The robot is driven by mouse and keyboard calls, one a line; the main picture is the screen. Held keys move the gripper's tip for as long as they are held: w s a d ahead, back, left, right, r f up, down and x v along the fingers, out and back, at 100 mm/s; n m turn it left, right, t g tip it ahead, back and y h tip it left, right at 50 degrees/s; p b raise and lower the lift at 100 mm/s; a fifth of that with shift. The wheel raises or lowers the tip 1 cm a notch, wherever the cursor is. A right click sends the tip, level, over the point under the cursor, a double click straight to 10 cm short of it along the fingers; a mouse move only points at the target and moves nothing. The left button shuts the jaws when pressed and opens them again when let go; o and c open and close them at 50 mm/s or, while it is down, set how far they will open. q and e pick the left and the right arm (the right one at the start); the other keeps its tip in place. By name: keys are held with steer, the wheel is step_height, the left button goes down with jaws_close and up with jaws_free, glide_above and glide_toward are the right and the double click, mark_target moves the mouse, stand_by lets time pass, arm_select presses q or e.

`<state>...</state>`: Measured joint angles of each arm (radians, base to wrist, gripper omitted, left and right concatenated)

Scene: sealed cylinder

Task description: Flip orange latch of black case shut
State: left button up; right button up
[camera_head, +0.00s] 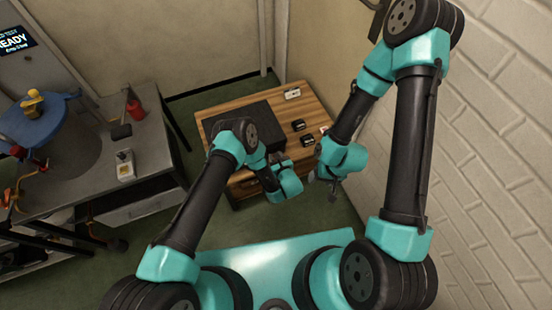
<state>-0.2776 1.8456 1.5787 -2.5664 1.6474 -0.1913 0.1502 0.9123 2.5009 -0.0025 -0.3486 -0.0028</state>
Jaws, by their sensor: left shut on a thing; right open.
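The black case (258,110) lies on the wooden cabinet top, partly hidden behind my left arm. Its orange latch cannot be made out. My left gripper (281,160) is by the case's front right corner, over the front edge of the cabinet. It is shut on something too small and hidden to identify. My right gripper (332,195) is open, pointing down in front of the cabinet's right side, apart from the case.
Small black items (298,125) and a white item (292,93) lie right of the case on the wooden cabinet (215,116). A brick wall (495,150) stands close on the right. A grey workbench (150,150) with a red container (135,109) is on the left.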

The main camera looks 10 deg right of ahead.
arm_select(q)
steer(key=shift+w+r+g+h, duration=0.15)
steer(key=shift+r+g, duration=0.05)
steer(key=shift+g, duration=0.5)
steer(key=shift+w+r+g+h, duration=0.1)
steer(key=shift+r+g+h, duration=0.05)
steer(key=shift+g, duration=0.55)
steer(key=o, duration=0.9)
steer(key=shift+o, duration=0.2)
steer(key=v, duration=0.7)
steer(key=shift+s, duration=0.25)
steer(key=shift+r, duration=0.1)
